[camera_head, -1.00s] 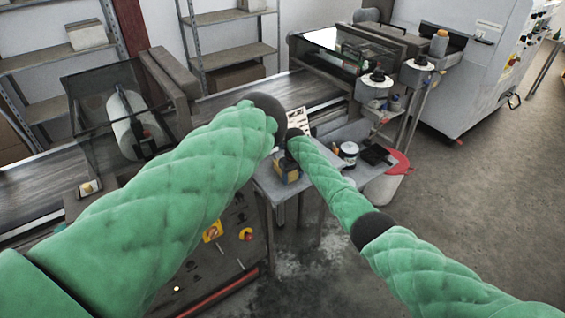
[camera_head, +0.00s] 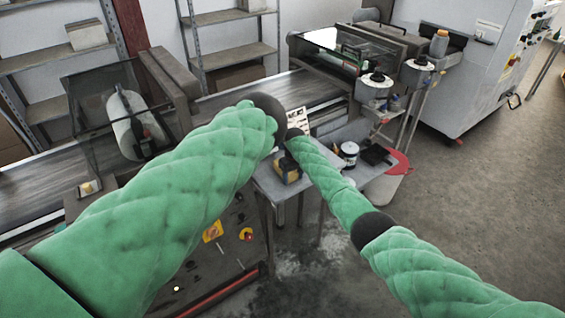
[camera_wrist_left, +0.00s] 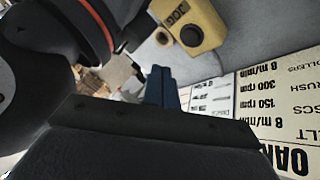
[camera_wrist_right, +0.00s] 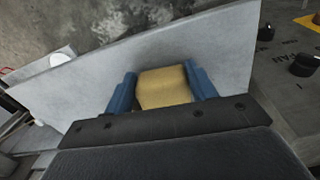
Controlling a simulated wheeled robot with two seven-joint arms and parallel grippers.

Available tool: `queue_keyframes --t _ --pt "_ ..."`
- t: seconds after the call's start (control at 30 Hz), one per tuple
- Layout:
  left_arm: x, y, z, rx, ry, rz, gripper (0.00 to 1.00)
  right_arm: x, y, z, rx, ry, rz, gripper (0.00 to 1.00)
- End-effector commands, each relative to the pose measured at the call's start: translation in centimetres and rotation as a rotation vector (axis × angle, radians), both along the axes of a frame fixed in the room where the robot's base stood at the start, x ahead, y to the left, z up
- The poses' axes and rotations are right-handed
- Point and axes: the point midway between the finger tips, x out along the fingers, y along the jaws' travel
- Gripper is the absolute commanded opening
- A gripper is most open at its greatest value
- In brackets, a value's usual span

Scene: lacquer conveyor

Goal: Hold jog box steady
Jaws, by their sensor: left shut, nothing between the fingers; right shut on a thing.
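The jog box is a small yellow box marked JOG with a black round button. It shows in the left wrist view (camera_wrist_left: 194,24) and, partly hidden by my arms, in the head view (camera_head: 291,176). In the right wrist view my right gripper (camera_wrist_right: 163,90) has its blue fingers on both sides of the yellow box (camera_wrist_right: 162,87), shut on it above the grey table. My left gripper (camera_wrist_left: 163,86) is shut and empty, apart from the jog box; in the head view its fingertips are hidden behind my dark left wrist.
A printed card with roller and brush speeds (camera_wrist_left: 280,95) lies close to my left gripper. The conveyor (camera_head: 268,96) runs behind.

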Motion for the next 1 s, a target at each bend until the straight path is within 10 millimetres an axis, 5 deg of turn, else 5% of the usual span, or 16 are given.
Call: queue_keyframes --t 0.77,1.0 --pt "0.0 0.0 0.0 0.000 0.000 0.000 0.00 0.0 0.0 0.0 0.000 0.000 0.000 0.27" --pt "0.2 0.0 1.8 -0.001 -0.002 0.003 0.00 0.0 0.0 0.0 0.000 0.000 0.000 0.27"
